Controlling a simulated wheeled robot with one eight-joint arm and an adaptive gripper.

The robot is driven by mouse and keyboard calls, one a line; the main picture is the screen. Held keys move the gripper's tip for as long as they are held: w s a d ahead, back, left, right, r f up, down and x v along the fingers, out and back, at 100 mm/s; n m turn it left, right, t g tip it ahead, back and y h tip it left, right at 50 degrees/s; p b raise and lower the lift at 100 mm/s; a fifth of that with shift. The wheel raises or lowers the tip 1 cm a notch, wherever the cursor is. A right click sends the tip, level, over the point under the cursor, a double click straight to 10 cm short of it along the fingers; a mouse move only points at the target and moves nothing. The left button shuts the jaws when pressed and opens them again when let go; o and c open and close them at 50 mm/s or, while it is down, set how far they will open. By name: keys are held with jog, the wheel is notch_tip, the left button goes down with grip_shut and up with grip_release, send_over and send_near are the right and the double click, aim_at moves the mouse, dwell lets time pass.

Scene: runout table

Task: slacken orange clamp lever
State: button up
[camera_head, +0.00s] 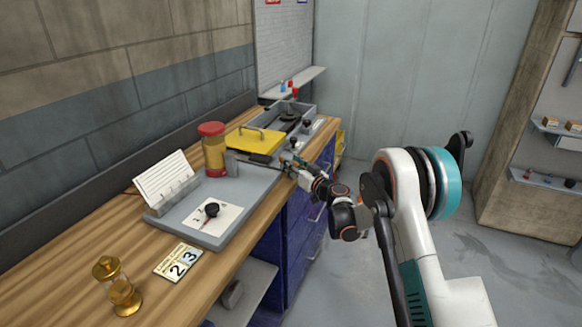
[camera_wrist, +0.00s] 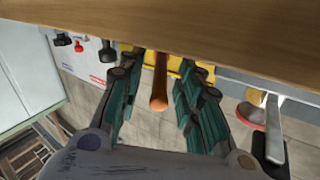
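The orange clamp lever (camera_wrist: 160,85) shows in the wrist view as a short rod with a rounded end, pointing toward the camera. My gripper (camera_wrist: 160,68) has its teal-padded fingers spread on either side of the lever, with clear gaps on both sides, so it is around the lever without visibly touching it. In the head view my gripper (camera_head: 288,162) is at the right edge of the grey plate, near the yellow lidded box. The lever cannot be made out there; my gripper seems to cover it.
The wooden bench edge (camera_wrist: 200,35) crosses the wrist view close by.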

jog(key=shift+w+a, duration=0.25)
jog(key=shift+w, duration=0.1)
grip_shut()
jog(key=shift+d, duration=0.1)
